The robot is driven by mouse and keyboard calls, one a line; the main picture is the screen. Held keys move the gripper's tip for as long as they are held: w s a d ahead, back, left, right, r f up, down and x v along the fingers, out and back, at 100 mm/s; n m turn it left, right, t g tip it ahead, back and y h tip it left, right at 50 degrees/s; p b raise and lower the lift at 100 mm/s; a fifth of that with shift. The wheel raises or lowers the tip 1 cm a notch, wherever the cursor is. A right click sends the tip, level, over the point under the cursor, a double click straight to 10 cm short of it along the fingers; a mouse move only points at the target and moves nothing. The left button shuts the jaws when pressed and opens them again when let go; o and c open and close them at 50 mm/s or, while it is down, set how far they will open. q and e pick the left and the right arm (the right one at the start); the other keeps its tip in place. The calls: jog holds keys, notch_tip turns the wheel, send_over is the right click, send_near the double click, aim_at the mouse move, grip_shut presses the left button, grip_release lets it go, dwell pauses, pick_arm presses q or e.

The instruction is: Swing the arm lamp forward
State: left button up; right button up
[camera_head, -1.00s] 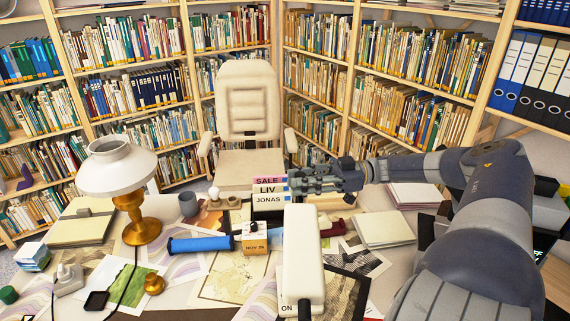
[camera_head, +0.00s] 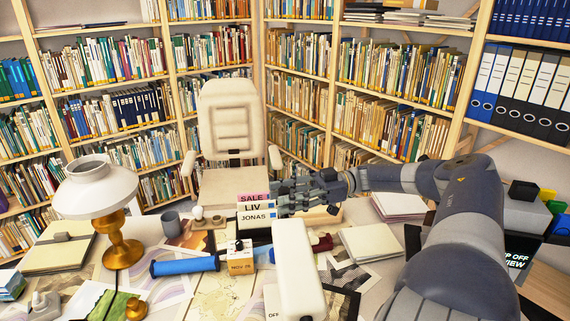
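A white, elongated lamp head (camera_head: 298,272) that looks like the arm lamp stands out at the front centre of the desk. The arm that bears it is mostly hidden. My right gripper (camera_head: 283,196) is behind and above this head, pointing left, with its tip close to the right side of the stacked SALE, LIV and JONAS labels (camera_head: 256,215). I cannot tell whether it touches them. Its fingers are small and overlap, so open or shut is unclear. My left gripper is not in view.
A brass lamp with a white shade (camera_head: 97,187) stands at left. A blue roll (camera_head: 185,266), a NOV date block (camera_head: 240,258) and papers cover the desk. A cream chair (camera_head: 232,135) stands behind, before full bookshelves (camera_head: 300,60). White books (camera_head: 370,243) lie at right.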

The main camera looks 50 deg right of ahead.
notch_tip(320, 180, up, 10)
dwell(0.7)
dwell(0.5)
